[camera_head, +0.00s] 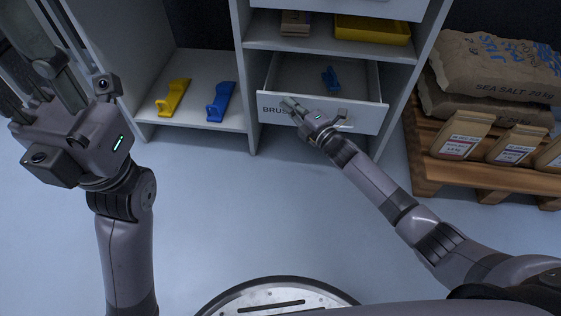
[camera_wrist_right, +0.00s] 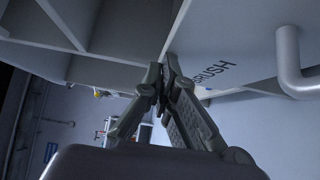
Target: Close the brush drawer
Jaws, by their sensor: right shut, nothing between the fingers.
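The brush drawer (camera_head: 362,119) is a white drawer low in the cabinet, pulled out and open in the head view. A blue brush (camera_head: 331,78) lies inside it. My right gripper (camera_head: 286,101) is shut and empty at the drawer's front, by the BRUSH lettering near its upper left. In the right wrist view the shut fingertips (camera_wrist_right: 168,62) are close to the front panel (camera_wrist_right: 235,45), beside the lettering; I cannot tell whether they touch. The bar handle (camera_wrist_right: 292,70) is to the right of the fingers. My left gripper is raised at the left, its fingers partly out of frame.
A yellow tray (camera_head: 372,30) sits on the shelf above. A pallet (camera_head: 470,180) with salt sacks (camera_head: 495,68) stands at the right. The floor in front is clear.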

